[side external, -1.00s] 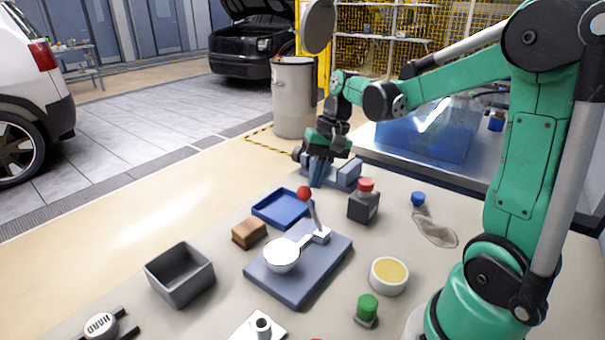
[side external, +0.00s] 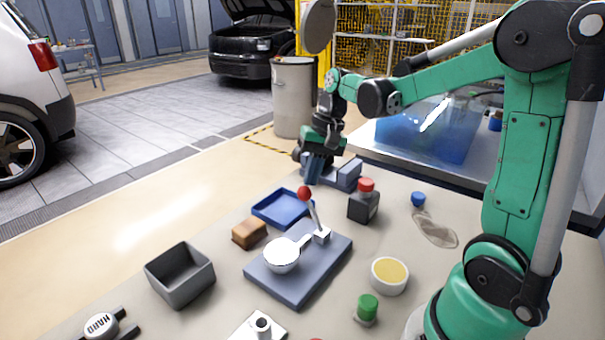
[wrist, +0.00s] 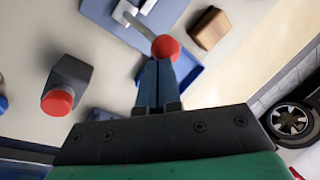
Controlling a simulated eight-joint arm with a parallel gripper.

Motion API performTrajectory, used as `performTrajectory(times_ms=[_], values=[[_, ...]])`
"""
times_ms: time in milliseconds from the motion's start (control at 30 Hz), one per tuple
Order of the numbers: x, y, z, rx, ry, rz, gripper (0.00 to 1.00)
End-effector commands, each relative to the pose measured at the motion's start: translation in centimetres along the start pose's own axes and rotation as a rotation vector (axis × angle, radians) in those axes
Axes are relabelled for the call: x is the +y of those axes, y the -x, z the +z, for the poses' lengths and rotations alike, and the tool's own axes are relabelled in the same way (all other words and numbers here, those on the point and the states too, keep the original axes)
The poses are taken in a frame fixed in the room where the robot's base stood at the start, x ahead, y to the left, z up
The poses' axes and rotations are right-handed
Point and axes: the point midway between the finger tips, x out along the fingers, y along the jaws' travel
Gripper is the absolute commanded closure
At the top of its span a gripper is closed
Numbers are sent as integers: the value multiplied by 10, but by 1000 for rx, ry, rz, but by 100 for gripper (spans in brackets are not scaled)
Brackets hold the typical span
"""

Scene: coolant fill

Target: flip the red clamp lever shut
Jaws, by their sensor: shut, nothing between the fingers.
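The clamp lever is a thin grey rod with a red ball knob (side external: 304,193), standing up at a slight tilt from a small bracket on a blue-grey plate (side external: 296,293). A white round cup-like part (side external: 282,254) with an arm reaching to the bracket sits on the same plate. My gripper (side external: 311,182) points down just behind the red knob in the side view. In the wrist view, the shut fingertips (wrist: 158,66) lie right by the red knob (wrist: 166,48). Nothing is held. I cannot tell whether fingers and knob touch.
A blue tray (side external: 265,213) and brown block (side external: 249,233) lie left of the lever. A dark bottle with a red cap (side external: 364,205) stands to its right. A grey bin (side external: 160,277), yellow-filled bowl (side external: 376,283) and green-capped item (side external: 366,312) stand nearer the front.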

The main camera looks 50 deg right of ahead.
Motion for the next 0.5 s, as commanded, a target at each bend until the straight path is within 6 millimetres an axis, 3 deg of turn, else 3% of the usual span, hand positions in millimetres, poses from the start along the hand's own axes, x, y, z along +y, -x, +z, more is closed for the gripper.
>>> performTrajectory(times_ms=[300,500], values=[[0,13,1,-3,-2,3,100],[20,32,6,-1,-7,2,100]])
